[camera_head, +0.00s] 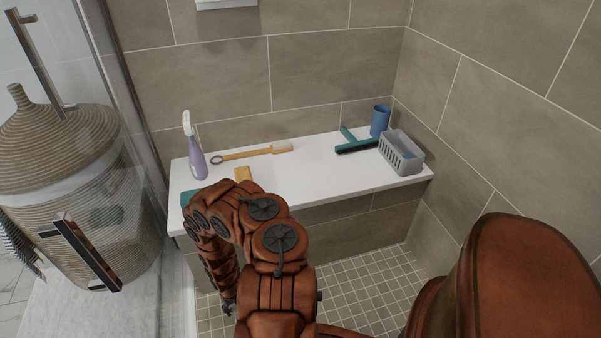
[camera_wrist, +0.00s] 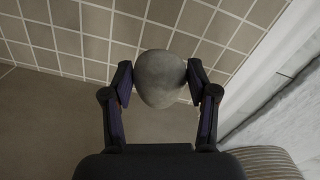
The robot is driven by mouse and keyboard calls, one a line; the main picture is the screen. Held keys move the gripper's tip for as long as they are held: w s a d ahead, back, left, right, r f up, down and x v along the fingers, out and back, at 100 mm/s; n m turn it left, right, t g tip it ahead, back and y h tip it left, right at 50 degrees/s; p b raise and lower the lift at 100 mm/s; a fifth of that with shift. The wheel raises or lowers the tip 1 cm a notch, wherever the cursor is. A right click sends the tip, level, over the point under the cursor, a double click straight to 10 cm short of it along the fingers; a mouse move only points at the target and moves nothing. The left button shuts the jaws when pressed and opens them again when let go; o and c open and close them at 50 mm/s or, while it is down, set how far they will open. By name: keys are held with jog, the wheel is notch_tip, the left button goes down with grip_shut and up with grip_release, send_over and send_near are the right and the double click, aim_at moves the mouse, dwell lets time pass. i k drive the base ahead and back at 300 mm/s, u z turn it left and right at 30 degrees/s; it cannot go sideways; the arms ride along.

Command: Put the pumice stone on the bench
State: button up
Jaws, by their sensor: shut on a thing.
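In the wrist view, a rounded grey pumice stone (camera_wrist: 160,78) sits between the two fingers of my gripper (camera_wrist: 160,82). The fingers are shut on it from both sides, with tiled surfaces behind it. In the head view the stone and the gripper are hidden behind my reddish-brown arm, which bends down at the front left of the bench. The white-topped bench (camera_head: 335,180) runs along the back wall.
The bench's front middle is clear. A glass panel and wicker basket (camera_head: 75,185) stand left.

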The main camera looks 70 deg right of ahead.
aim_at(329, 174)
jog(key=z, duration=0.55)
jog(key=k, duration=0.7)
jog(key=z, duration=0.6)
